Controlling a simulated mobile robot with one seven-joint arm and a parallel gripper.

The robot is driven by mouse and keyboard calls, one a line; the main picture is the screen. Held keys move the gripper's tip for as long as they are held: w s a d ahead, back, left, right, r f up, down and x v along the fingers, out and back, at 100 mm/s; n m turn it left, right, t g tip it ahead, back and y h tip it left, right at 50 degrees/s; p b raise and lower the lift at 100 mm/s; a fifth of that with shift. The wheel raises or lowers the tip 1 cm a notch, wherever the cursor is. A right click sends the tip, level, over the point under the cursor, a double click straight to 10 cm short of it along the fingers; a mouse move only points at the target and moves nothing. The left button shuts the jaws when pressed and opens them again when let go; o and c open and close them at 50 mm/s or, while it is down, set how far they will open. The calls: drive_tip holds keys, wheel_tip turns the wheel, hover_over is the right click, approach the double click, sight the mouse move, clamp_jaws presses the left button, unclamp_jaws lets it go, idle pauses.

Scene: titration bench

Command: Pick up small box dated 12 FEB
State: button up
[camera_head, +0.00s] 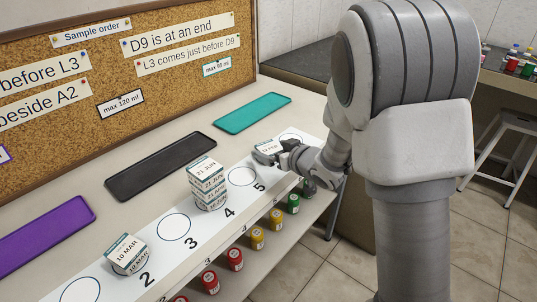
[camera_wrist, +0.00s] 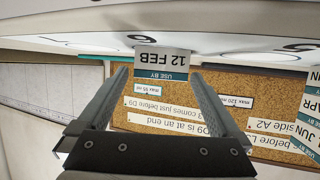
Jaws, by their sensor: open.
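The small box dated 12 FEB (camera_head: 267,148) is white with a teal band. It is at the far end of the white numbered strip, near the circle past number 5. In the wrist view the same box (camera_wrist: 161,62) appears upside down, with its 12 FEB label and USE BY band facing the camera. My gripper (camera_head: 279,153) is right beside the box in the head view, partly covering it. In the wrist view my gripper (camera_wrist: 159,75) has its fingers apart, with the box between and just beyond the tips. No finger visibly touches it.
A stack of several boxes, 21 JUN on top (camera_head: 204,168), stands at circle 4. Purple (camera_head: 45,232), black (camera_head: 160,166) and teal (camera_head: 252,113) trays lie behind the strip (camera_head: 210,229). Circles 3 and 5 are empty.

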drive_tip(key=shift+x, duration=1.2)
drive_tip(key=c, duration=1.3)
